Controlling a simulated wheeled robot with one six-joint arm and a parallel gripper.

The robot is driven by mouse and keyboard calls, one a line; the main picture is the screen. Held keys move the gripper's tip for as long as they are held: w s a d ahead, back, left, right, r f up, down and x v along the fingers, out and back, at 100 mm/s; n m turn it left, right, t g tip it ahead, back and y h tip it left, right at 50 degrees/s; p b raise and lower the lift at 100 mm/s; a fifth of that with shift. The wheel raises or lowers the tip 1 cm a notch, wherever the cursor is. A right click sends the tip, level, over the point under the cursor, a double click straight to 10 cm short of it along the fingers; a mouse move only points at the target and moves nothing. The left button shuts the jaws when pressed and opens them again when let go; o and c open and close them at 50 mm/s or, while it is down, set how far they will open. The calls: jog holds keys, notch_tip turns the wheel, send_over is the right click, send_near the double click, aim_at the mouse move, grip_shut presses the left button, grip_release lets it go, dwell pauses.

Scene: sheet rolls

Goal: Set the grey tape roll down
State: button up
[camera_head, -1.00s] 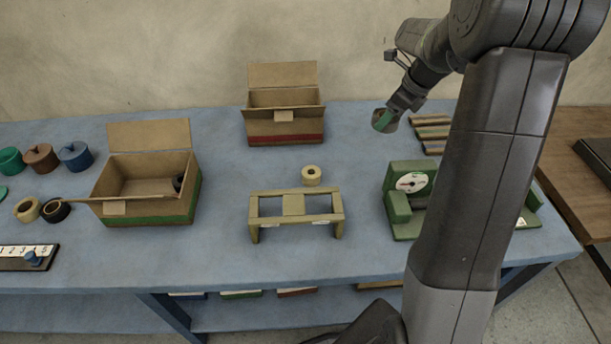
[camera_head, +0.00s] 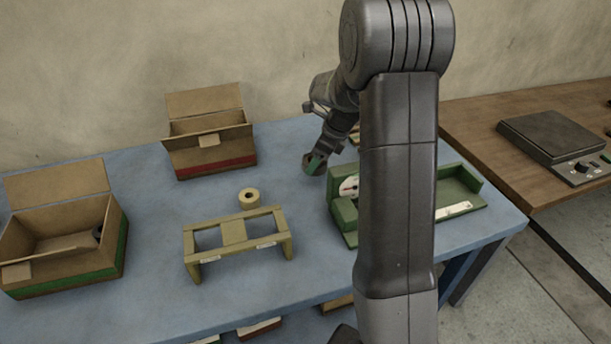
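My gripper (camera_head: 321,155) is above the blue table, left of my arm's upright link. It appears shut on a small roll, the grey tape roll (camera_head: 309,165), whose grey-brown rim shows with a green patch across it. The roll is tilted and looks held above the table top. The fingertips are small and partly merged with the roll in this view. A pale yellow roll (camera_head: 249,197) lies on the table behind a beige stand (camera_head: 234,233) with two openings, to the left of my gripper.
A green device with a white dial (camera_head: 346,211) stands just below my gripper, partly hidden by my arm. Open cardboard boxes stand at the back (camera_head: 211,158) and left (camera_head: 61,267). A wooden table (camera_head: 480,120) at right carries a dark scale (camera_head: 551,137). Blue table (camera_head: 150,215) is clear between boxes and stand.

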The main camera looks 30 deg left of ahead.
aim_at(317, 170)
notch_tip(317, 170, down, 4)
jog(key=shift+f, duration=0.15)
dwell(0.3)
jog(key=o, duration=1)
jog(key=shift+f, duration=0.1)
jog(key=v, duration=1.2)
